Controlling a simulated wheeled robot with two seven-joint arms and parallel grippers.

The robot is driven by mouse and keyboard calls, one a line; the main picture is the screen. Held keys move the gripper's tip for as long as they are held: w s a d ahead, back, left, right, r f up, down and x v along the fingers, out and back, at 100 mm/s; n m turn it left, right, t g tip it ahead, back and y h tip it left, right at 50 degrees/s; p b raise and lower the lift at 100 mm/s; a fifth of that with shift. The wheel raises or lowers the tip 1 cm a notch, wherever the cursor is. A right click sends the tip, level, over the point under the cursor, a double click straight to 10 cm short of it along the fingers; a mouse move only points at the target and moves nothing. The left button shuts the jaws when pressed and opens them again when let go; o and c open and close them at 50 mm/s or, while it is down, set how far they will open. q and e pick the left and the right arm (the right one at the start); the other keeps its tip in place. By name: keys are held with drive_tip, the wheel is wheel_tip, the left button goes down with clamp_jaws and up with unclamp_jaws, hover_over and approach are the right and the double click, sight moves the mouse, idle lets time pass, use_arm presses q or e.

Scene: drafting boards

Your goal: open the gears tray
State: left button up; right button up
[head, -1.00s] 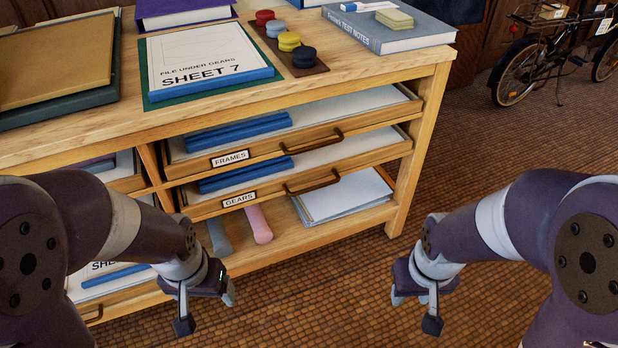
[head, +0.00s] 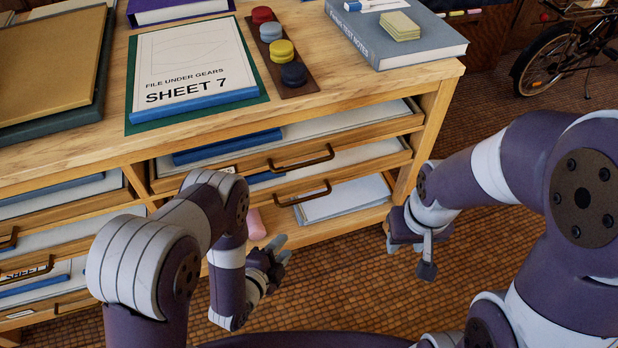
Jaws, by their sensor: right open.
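The gears tray (head: 365,171) is the lower of the two wooden trays in the right part of the cabinet, with a dark bar handle (head: 300,194). Its front looks about flush with the cabinet, and papers show above it. Its label is hidden behind my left arm. My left gripper (head: 277,252) is in front of the cabinet, below and left of that handle and apart from it; its jaw gap is unclear. My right gripper (head: 408,250) is open and empty, low in front of the cabinet's right leg.
The frames tray (head: 375,131) with a similar handle lies just above. Below are stacked papers (head: 345,200) and a pink roll (head: 256,225). On the top are the SHEET 7 board (head: 190,65), colored discs (head: 281,50) and a grey book (head: 420,50).

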sight(306, 197)
use_arm(q)
wheel_tip(306, 197, up, 5)
drive_tip(key=w+m+t+h, duration=0.1)
drive_tip(key=w+m+t, duration=0.1)
drive_tip(key=shift+m, duration=0.3)
drive_tip(key=b+x, duration=0.4)
drive_tip(key=x, duration=0.8)
drive_tip(key=shift+s+d, duration=0.15)
drive_tip(key=shift+d, duration=0.05)
drive_tip(key=shift+w+d+r, duration=0.15)
drive_tip(key=shift+w+d, duration=0.05)
drive_tip(key=shift+w, duration=0.2)
clamp_jaws()
